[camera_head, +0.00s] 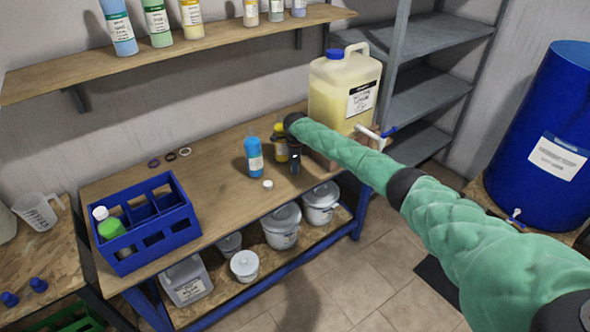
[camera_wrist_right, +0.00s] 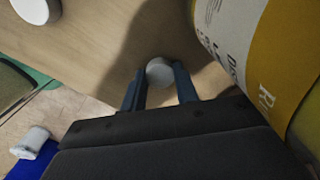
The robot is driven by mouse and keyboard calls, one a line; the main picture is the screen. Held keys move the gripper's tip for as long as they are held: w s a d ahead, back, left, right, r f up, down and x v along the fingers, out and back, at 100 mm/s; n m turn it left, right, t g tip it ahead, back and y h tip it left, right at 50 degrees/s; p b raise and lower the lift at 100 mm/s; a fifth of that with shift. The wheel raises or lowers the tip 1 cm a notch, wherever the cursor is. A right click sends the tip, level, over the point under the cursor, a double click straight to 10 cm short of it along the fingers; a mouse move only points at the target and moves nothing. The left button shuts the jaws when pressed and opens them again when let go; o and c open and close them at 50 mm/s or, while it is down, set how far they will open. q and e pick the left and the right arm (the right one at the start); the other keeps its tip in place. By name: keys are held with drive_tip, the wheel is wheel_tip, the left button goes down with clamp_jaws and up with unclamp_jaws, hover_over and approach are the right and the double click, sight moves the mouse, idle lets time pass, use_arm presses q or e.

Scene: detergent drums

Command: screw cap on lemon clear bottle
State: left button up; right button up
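A bottle with a yellow label (camera_head: 280,142), which looks like the lemon clear bottle, stands on the bench, partly hidden by my right wrist. Its yellow side fills the right of the wrist view (camera_wrist_right: 262,50); its mouth is out of that view. My right gripper (camera_head: 295,168) points down just beside it. In the wrist view its two fingers (camera_wrist_right: 160,82) sit close on both sides of a small pale round cap (camera_wrist_right: 159,69), shut on it. The cap is apart from the bottle. My left gripper is not in view.
A blue bottle (camera_head: 254,158) and a loose white cap (camera_head: 268,184) are left of my right gripper. A large yellowish canister (camera_head: 333,92) with a tap stands behind.

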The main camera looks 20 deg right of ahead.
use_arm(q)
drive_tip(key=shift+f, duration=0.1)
use_arm(e)
drive_tip(key=shift+r, duration=0.15)
drive_tip(key=r, duration=0.1)
drive_tip(key=r+b, duration=0.2)
drive_tip(key=shift+s+d+r, duration=0.35)
drive_tip(key=shift+d+r, duration=0.05)
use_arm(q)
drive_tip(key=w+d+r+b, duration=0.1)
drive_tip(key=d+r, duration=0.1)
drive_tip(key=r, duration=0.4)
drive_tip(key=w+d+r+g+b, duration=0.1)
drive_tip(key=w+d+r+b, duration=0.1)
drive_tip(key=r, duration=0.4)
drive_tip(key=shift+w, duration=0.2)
use_arm(e)
drive_tip(key=s+d+r, duration=0.7)
drive_tip(key=s, duration=0.1)
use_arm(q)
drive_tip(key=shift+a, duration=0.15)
use_arm(e)
drive_tip(key=s+a+f+n, duration=0.1)
drive_tip(key=s+a+n, duration=0.6)
drive_tip(key=s+n, duration=0.4)
drive_tip(key=s+a+f+n, duration=0.2)
drive_tip(key=s+a+n, duration=0.6)
drive_tip(key=s, duration=0.7)
drive_tip(key=n, duration=0.2)
drive_tip(key=shift+s+n, duration=0.4)
